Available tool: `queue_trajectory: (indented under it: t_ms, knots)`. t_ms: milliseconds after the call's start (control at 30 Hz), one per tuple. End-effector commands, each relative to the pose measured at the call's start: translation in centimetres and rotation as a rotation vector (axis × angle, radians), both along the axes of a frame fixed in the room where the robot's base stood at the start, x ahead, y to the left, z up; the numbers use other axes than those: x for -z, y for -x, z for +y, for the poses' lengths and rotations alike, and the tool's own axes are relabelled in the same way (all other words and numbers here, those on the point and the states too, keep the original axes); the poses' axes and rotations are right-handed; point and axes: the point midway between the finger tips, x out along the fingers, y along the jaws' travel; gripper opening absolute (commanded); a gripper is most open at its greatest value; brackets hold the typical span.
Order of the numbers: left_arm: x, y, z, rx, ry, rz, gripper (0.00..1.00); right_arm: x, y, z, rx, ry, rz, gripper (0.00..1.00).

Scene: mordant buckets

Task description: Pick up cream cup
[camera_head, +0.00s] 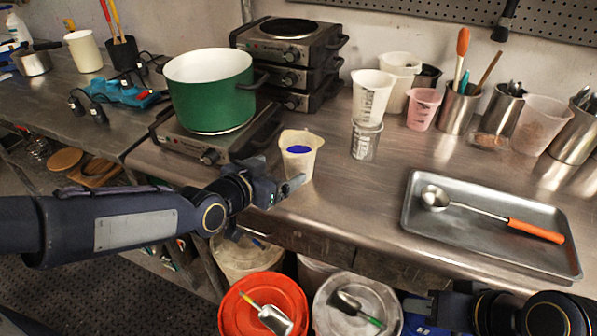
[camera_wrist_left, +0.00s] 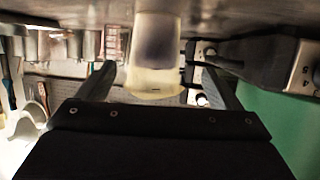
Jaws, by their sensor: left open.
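The cream cup (camera_head: 304,166) stands upright on the steel counter, right of the hot plate, with blue showing inside it. My left gripper (camera_head: 281,182) is open at the cup's near left side. In the left wrist view the cup (camera_wrist_left: 154,82) appears between the two spread fingers (camera_wrist_left: 163,88), with gaps on both sides; I see no clear contact. Part of the cup's lower front is close to a finger in the head view. My right gripper (camera_head: 428,308) is at the bottom right, partly hidden, and its jaws cannot be made out.
A green pot (camera_head: 215,112) sits on the hot plate (camera_head: 190,146) just left of the cup. A tray (camera_head: 486,248) with a ladle lies farther right. Buckets (camera_head: 228,318) stand below the counter edge.

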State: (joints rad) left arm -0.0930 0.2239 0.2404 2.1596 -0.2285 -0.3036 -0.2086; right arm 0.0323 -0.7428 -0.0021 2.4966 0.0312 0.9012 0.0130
Motion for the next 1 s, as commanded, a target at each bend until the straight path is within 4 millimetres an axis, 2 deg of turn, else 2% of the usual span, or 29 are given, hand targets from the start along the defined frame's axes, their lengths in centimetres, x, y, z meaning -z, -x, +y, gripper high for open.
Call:
queue_trajectory:
  t_ms: [100,267,500,633,933,1000]
  knots:
    - [0.5,-1.0,-1.5,0.022,0.014,-0.031,0.86,0.3,0.0,0.0,0.0,0.0,0.0,0.36]
    - [1.0,-2.4,-2.5,0.022,0.014,-0.033,0.86,0.1,0.0,0.0,0.0,0.0,0.0,0.36]
    - [3.0,-4.8,-3.6,0.02,0.013,-0.029,0.86,-0.2,0.0,0.0,0.0,0.0,0.0,0.36]
    - [3.4,-6.1,-4.5,0.021,0.013,-0.031,0.86,-0.4,0.0,0.0,0.0,0.0,0.0,0.36]
    - [3.6,-6.6,-4.8,0.019,0.013,-0.032,0.86,-0.4,0.0,0.0,0.0,0.0,0.0,0.36]
    - [3.6,-6.6,-4.8,0.019,0.013,-0.032,0.78,-0.4,0.0,0.0,0.0,0.0,0.0,0.36]
